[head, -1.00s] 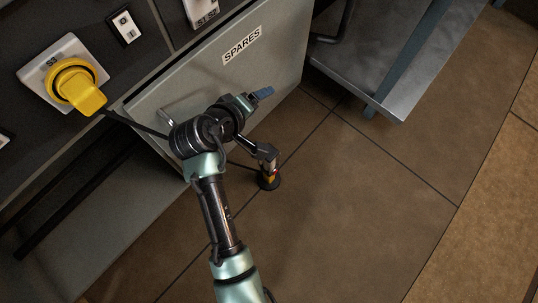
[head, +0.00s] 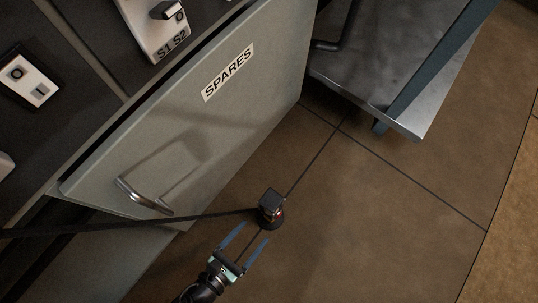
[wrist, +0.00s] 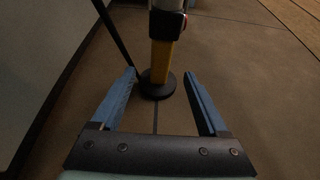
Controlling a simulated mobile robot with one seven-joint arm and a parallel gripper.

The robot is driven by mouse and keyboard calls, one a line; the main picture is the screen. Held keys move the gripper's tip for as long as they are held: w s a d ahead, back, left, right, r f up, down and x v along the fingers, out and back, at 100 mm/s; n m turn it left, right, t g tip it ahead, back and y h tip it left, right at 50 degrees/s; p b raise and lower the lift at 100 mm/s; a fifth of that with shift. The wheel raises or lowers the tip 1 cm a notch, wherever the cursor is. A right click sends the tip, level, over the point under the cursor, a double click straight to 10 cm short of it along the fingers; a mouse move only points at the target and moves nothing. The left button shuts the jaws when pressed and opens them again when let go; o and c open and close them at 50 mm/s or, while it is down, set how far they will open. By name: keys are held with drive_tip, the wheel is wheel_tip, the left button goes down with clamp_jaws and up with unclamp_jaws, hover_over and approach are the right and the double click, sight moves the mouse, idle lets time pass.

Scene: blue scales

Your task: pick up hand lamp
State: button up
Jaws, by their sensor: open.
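The hand lamp (head: 271,207) stands upright on the brown tiled floor, in front of the grey drawer front. In the wrist view the lamp (wrist: 162,57) has a yellow body, a dark upper part with a little red, and a round black base; its top is cut off. My gripper (head: 252,234) is open, low and just short of the lamp, pointing at it. In the wrist view my gripper's (wrist: 159,76) two blue fingers are spread, with the lamp ahead between their tips. I see no contact.
The grey drawer front labelled SPARES (head: 229,72) has a metal handle (head: 143,197) and stands left of the lamp. A thin black bar (head: 130,223) runs from the left to the lamp. A metal shelf (head: 375,75) stands at upper right. Floor right of the lamp is clear.

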drive_tip(key=b, duration=0.3)
hover_over(266, 222)
wheel_tip(266, 222, down, 3)
drive_tip(key=b+x, duration=0.4)
drive_tip(key=shift+w+d+f, duration=0.1)
drive_tip(key=shift+w+d, duration=0.05)
drive_tip(key=shift+d, duration=0.05)
drive_tip(key=shift+w+d, duration=0.25)
drive_tip(key=shift+w, duration=0.15)
clamp_jaws()
idle(0.7)
